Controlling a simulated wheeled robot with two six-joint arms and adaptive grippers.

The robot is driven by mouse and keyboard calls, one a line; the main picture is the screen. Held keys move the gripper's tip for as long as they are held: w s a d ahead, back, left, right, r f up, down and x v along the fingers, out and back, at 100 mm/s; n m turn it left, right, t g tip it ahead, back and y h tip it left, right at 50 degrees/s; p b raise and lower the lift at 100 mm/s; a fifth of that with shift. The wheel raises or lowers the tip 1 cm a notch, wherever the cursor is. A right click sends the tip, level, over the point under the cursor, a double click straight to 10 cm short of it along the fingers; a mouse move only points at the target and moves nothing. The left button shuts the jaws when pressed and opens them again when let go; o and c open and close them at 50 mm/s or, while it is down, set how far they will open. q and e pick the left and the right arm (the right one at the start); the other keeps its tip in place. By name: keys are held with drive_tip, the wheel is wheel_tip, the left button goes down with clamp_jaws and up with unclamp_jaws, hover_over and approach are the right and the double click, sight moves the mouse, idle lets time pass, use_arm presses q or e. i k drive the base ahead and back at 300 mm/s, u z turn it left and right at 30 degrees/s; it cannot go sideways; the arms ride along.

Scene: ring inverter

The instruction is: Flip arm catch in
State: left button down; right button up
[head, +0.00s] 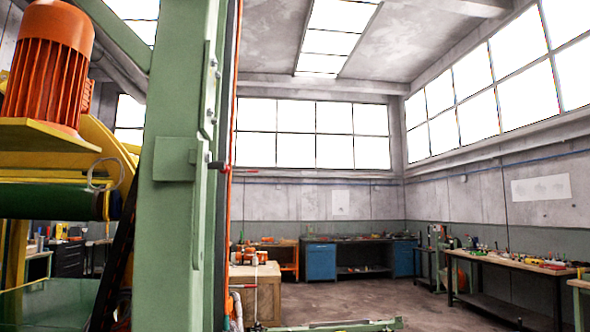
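A green steel column (171,240) of a machine stands close in front of me at left of centre. A small dark-tipped lever (217,165) sticks out to the right from the column's edge at mid height. It may be the arm catch, but I cannot tell for sure. A thin red-tipped rod (247,171) shows just right of it. More small green latch plates (209,90) sit higher on the same edge. Neither of my grippers is in view.
An orange motor (50,65) sits on a yellow mount at left, above a dark green roller (50,201). A wooden crate (262,292) stands right of the column. A workbench (510,262) lines the right wall. Open floor lies between.

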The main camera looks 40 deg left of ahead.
sight(224, 168)
drive_tip(key=z, duration=0.2)
drive_tip(key=i, duration=0.85)
drive_tip(key=u, duration=0.85)
drive_tip(key=i, duration=0.65)
drive_tip(key=u, duration=0.7)
